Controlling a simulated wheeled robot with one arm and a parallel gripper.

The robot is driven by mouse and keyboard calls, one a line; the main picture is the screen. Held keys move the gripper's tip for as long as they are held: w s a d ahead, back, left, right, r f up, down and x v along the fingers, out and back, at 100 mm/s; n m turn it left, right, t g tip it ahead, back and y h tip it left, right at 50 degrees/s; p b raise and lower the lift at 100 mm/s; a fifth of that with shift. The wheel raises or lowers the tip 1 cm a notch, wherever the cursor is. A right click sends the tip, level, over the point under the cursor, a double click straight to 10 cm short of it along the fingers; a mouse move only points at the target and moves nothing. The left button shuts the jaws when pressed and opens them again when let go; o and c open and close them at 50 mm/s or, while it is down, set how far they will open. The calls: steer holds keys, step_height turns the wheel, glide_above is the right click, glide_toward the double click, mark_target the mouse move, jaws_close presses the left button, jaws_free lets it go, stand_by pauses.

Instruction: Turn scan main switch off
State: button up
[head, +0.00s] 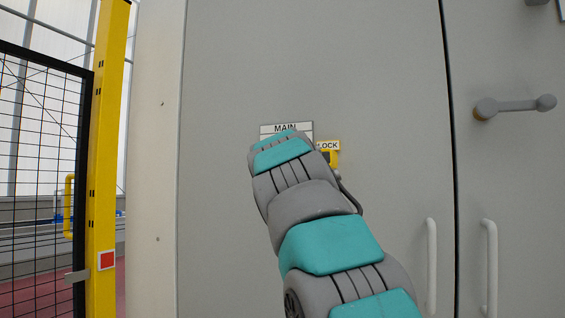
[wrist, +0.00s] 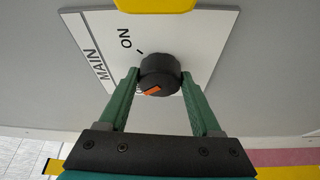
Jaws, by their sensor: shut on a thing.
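The main switch is a black round knob (wrist: 160,72) with an orange mark on its face, on a white plate (wrist: 205,35) lettered MAIN and ON. In the wrist view the ON label is up and left of the knob, with a short tick beside it. The orange mark sits on the knob's lower side and slants. My gripper (wrist: 158,82) is shut on the knob, one green finger on each side. In the head view the plate's MAIN strip (head: 286,128) shows above my arm, which hides the knob and my fingers.
A yellow lock piece (head: 334,158) under a LOCK label (head: 328,146) is just right of the plate. The grey cabinet (head: 380,80) has white upright handles (head: 431,265) and a grey lever (head: 515,105) at right. A yellow post (head: 105,150) and mesh fence (head: 40,140) stand left.

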steer(key=shift+a+n, duration=0.1)
steer(key=shift+n, duration=0.6)
steer(key=o, duration=1.4)
steer(key=shift+c, duration=0.2)
steer(key=shift+s, duration=0.15)
steer(key=s+b, duration=0.1)
steer(key=s, duration=0.6)
steer(key=shift+s+d+b, duration=0.2)
steer(key=shift+s+b, duration=0.1)
steer(key=shift+b, duration=0.05)
